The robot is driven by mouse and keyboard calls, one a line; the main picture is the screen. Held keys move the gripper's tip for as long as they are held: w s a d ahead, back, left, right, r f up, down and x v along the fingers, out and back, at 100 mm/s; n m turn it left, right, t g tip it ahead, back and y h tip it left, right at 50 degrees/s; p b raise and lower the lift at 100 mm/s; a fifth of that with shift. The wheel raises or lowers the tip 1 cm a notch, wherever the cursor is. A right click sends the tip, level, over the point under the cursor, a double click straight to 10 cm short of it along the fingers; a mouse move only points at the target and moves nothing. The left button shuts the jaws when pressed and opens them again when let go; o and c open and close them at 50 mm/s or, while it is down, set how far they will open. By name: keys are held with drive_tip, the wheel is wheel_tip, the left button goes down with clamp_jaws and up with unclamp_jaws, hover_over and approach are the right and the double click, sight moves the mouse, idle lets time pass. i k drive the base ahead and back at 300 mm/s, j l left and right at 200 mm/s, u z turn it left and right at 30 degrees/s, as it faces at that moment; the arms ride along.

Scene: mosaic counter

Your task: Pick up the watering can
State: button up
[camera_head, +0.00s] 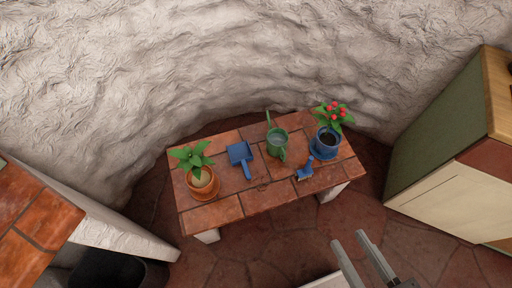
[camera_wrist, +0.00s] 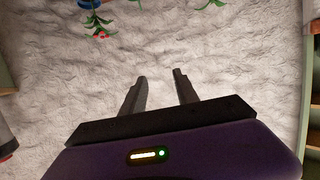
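The green watering can (camera_head: 276,142) stands on the tiled bench in the head view, between a blue dustpan-like tool and a blue pot. Its spout or handle rises at the back. My gripper (camera_head: 352,250) is at the lower right of the head view, in front of the bench and well apart from the can. Its two fingers are spread with nothing between them. The wrist view shows the same open fingers (camera_wrist: 160,78) against the pale rough wall. I cannot make out the watering can clearly in the wrist view.
The tiled bench (camera_head: 225,210) also holds a plant in an orange pot (camera_head: 203,187), a blue dustpan-like tool (camera_head: 240,155), a small blue tool (camera_head: 305,170) and a red-flowered plant in a blue pot (camera_head: 325,146). A cabinet (camera_head: 445,190) stands right; a tiled counter (camera_head: 30,225) stands left.

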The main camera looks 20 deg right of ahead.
sight(277, 139)
drive_tip(key=i+u, duration=0.75)
drive_tip(key=k, duration=0.05)
